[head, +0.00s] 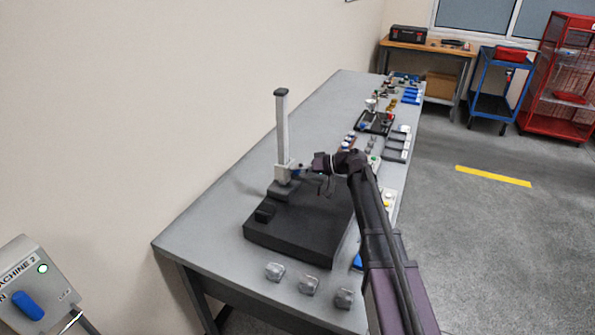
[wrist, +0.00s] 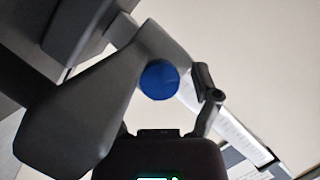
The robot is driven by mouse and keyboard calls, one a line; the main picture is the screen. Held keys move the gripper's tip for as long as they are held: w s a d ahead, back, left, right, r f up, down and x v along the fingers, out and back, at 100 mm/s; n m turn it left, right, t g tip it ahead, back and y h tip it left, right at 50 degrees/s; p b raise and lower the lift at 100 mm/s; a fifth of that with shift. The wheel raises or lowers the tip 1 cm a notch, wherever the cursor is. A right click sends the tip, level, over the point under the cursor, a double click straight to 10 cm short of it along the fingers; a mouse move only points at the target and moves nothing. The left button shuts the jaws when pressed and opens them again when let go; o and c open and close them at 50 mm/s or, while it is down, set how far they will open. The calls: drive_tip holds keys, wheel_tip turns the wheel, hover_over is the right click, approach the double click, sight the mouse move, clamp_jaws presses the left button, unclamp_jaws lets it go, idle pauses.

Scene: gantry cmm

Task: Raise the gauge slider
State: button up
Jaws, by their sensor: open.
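The height gauge's pale upright column (head: 282,130) stands on the bench, with a dark cap on top. Its slider (head: 284,174) sits low on the column, near the stepped foot. A small blue knob (head: 301,169) is on the slider's right side; it shows as a blue disc in the wrist view (wrist: 159,79). My gripper (head: 311,171) reaches in from the right, close to the knob. In the wrist view, my open gripper (wrist: 182,77) has the knob between its fingers, nearer the left one. Whether a finger touches it, I cannot tell.
The black base plate (head: 300,225) lies below my gripper. Several grey blocks (head: 309,285) stand along the bench's front edge. More parts and trays (head: 375,122) line the right side. The bench (head: 225,205) is clear left of the gauge, beside the wall.

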sight(284, 132)
clamp_jaws()
wheel_tip(284, 132, up, 14)
drive_tip(key=p, duration=1.4)
drive_tip(key=shift+s+r, duration=0.1)
drive_tip(key=shift+r, duration=0.15)
drive_tip(key=shift+c, duration=0.9)
unclamp_jaws()
drive_tip(key=shift+o, duration=0.9)
drive_tip(key=shift+s+a, duration=0.1)
drive_tip(key=shift+a, duration=0.05)
